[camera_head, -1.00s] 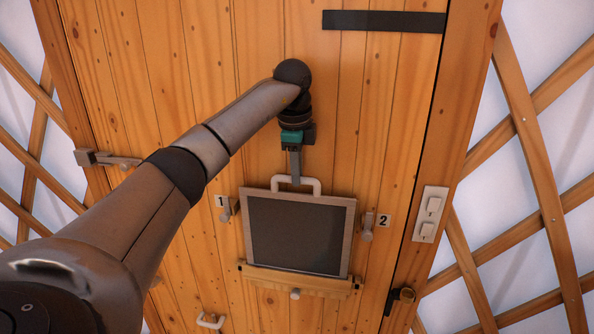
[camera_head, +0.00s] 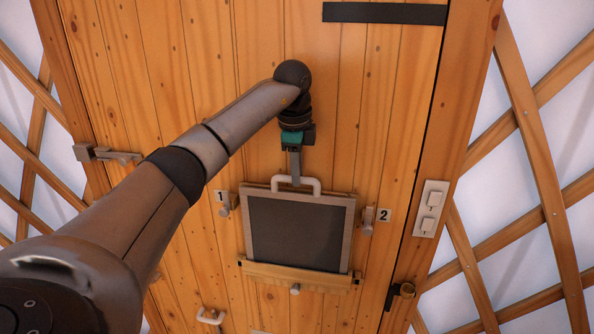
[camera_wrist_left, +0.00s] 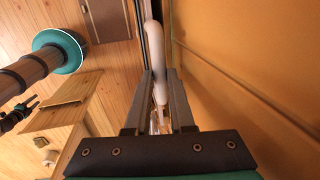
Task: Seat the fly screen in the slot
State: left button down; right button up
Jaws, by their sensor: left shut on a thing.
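The fly screen (camera_head: 297,233), a dark panel with a pale frame, hangs nearly upright against the plank door. Its white handle (camera_head: 309,183) is on its top edge and also shows in the left wrist view (camera_wrist_left: 157,50). My left gripper (camera_head: 294,178) comes from above and is shut on the handle; its fingers flank it in the left wrist view (camera_wrist_left: 159,105). The screen's lower edge meets the wooden ledge (camera_head: 320,285) below. I cannot tell whether it sits inside the slot there. My right gripper is not in view.
Turn latches flank the screen, at plate 1 (camera_head: 221,196) and plate 2 (camera_head: 384,215). A knob (camera_head: 295,289) is on the ledge. A light switch (camera_head: 430,208) is on the frame at right, and a door latch (camera_head: 100,154) at left.

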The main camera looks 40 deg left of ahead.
pick_arm(q)
jog(key=shift+f, duration=0.45)
jog(key=c, duration=0.7)
grip_release()
jog(key=shift+c, duration=0.3)
jog(key=shift+o, duration=0.8)
jog(key=o, duration=0.5)
jog(key=shift+s+r, duration=0.15)
jog(key=shift+r, duration=0.1)
jog(key=shift+c, duration=0.5)
